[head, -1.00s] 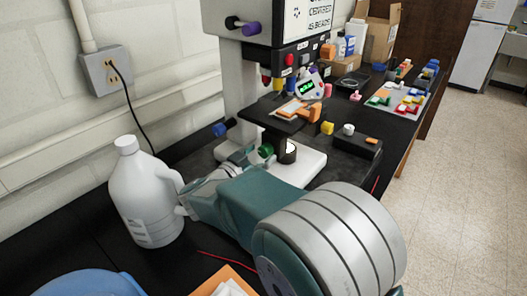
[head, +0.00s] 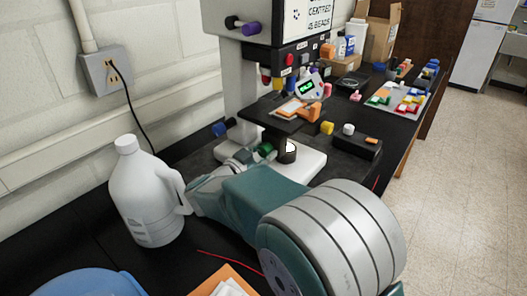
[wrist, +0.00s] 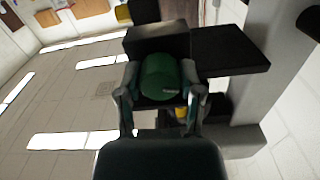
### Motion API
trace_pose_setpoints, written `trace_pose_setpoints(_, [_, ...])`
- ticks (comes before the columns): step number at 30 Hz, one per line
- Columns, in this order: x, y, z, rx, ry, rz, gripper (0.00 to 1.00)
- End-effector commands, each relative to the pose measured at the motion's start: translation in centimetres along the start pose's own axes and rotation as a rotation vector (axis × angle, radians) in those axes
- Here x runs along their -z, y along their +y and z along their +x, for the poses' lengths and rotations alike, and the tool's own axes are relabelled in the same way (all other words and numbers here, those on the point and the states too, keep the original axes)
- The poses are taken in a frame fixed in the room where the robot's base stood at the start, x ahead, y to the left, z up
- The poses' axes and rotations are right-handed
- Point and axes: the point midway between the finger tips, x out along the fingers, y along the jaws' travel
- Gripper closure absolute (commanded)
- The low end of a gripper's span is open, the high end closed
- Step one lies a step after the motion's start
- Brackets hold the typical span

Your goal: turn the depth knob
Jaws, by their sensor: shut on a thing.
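The green knob (wrist: 162,78) is a round cylinder with a small light marking too small to read. My gripper (wrist: 160,92) has one finger on each side of it and is shut on it, in the wrist view. In the head view the green knob (head: 266,149) shows small, under the dark table of the grey and white machine (head: 243,85). My gripper (head: 246,155) reaches it from the left there, and my arm hides part of the machine's base.
A white jug (head: 143,195) stands close left of my arm. A purple knob (head: 250,28) and a blue knob (head: 219,129) stick out from the machine. A dark box (head: 357,142) with small blocks sits to the right. A red wire lies in front.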

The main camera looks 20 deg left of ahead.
Motion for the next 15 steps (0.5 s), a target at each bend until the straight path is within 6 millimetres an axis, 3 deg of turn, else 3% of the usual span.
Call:
trace_pose_setpoints(12, [0.11, -0.22, -0.04, 0.005, 0.002, 0.063, 0.99])
trace_pose_setpoints(13, [0.11, -0.22, -0.04, 0.005, 0.002, 0.063, 0.43])
trace_pose_setpoints(15, [0.10, -0.21, -0.04, 0.005, 0.002, 0.063, 0.18])
